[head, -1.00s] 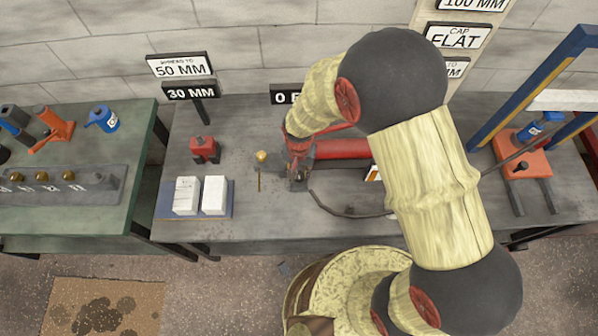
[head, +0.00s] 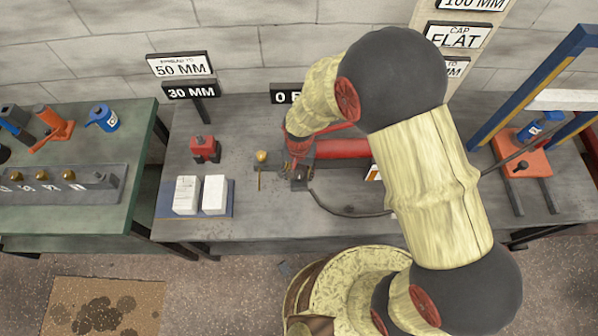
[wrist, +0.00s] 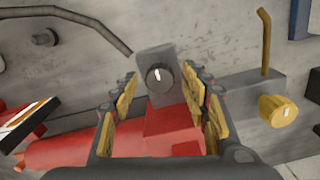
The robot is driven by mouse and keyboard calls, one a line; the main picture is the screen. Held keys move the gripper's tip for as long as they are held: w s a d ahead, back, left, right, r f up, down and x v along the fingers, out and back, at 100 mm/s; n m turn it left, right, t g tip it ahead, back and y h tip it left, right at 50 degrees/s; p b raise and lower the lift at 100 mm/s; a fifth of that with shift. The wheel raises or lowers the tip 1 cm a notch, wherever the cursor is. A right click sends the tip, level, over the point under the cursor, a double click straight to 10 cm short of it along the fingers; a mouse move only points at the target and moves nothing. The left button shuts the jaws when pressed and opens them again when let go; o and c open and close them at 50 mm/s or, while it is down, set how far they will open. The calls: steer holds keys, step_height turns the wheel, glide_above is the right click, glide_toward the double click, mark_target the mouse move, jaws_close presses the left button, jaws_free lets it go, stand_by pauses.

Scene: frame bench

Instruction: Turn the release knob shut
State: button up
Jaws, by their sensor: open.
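A dark round knob (wrist: 159,77) with a white pointer mark sits on a grey block (wrist: 148,60) at the end of a red cylinder (wrist: 70,152). The mark stands nearly upright in the wrist view. My open gripper (wrist: 160,88) has its yellow-padded fingers to the left and right of the knob, with visible gaps on both sides. Whether the fingertips reach down to its level is unclear. The grey block also shows in the head view (head: 300,184), below my gripper (head: 298,162). A brass knob (wrist: 278,110) with a white mark is to the right.
A brass rod (wrist: 265,40) rises beside the brass knob. A dark hose (head: 345,211) curves over the bench. White blocks (head: 214,195) and a small red jack (head: 204,149) stand left. A blue-and-yellow frame (head: 525,90) stands right.

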mark_target(299, 175)
step_height(299, 175, up, 12)
stand_by(0.6)
stand_by(0.5)
steer(key=s+d+r+t, duration=0.2)
steer(key=s+d+r, duration=0.2)
steer(key=r, duration=0.5)
steer(key=s+d+r+n+t, duration=0.1)
steer(key=s+d+r, duration=0.4)
steer(key=d+r, duration=0.3)
steer(key=s+d+r+n+t, duration=0.1)
steer(key=s+d+r, duration=0.3)
steer(key=d+r, duration=0.4)
steer(key=shift+s+r+t, duration=0.15)
steer(key=shift+r+t, duration=0.65)
